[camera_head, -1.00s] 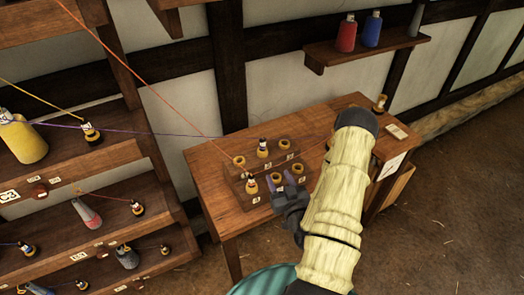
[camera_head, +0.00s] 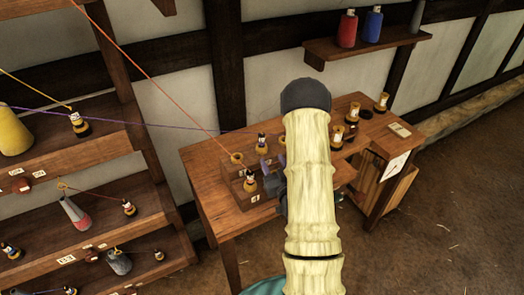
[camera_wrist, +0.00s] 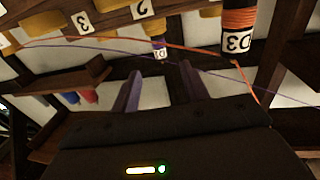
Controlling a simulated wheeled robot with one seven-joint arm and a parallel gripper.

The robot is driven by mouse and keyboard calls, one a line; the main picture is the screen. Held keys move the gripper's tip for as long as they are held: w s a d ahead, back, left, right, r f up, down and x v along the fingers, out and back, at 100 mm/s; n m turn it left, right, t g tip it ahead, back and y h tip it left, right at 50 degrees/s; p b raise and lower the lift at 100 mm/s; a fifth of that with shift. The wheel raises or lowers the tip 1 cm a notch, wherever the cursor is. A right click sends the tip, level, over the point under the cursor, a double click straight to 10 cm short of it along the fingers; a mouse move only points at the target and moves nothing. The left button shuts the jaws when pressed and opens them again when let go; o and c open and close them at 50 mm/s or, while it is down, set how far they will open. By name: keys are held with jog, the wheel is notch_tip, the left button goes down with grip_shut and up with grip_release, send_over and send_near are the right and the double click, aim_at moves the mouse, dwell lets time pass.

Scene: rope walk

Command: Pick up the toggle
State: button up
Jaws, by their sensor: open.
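Several small toggles, dark with white labels and yellowish parts, stand about the bench, so I cannot tell which one is meant. Two stand on the stepped block, a rear one (camera_head: 262,143) and a front one (camera_head: 250,182). In the wrist view, a toggle with orange thread (camera_wrist: 238,32), labelled D3, is at the upper right. A smaller one with a purple band (camera_wrist: 159,49) shows beyond the gap between my fingers. My gripper (camera_wrist: 161,72) is open and empty. In the head view my arm partly hides it beside the block.
The stepped block (camera_head: 228,175) with ring holders sits on the wooden bench (camera_head: 203,190). More toggles stand at the bench's right (camera_head: 353,113). Orange and purple threads cross near my gripper.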

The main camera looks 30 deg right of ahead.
aim_at(263, 139)
jog(key=w, duration=0.2)
jog(key=w+p, duration=0.1)
jog(key=w, duration=0.1)
jog(key=w+p, duration=0.1)
jog(key=w, duration=0.1)
jog(key=shift+w+d+r, duration=0.1)
jog(key=shift+d+r, duration=0.1)
jog(key=shift+d, duration=0.1)
jog(key=shift+w+d+f, duration=0.1)
jog(key=shift+w+f, duration=0.05)
jog(key=shift+w, duration=0.15)
jog(key=shift+w+r+p, duration=0.2)
jog(key=shift+p, duration=0.15)
jog(key=w, duration=0.1)
jog(key=w+p, duration=0.2)
jog(key=w, duration=0.1)
jog(key=shift+d+r, duration=0.35)
jog(key=shift+r, duration=0.05)
jog(key=shift+w+f, duration=0.15)
jog(key=shift+w, duration=0.25)
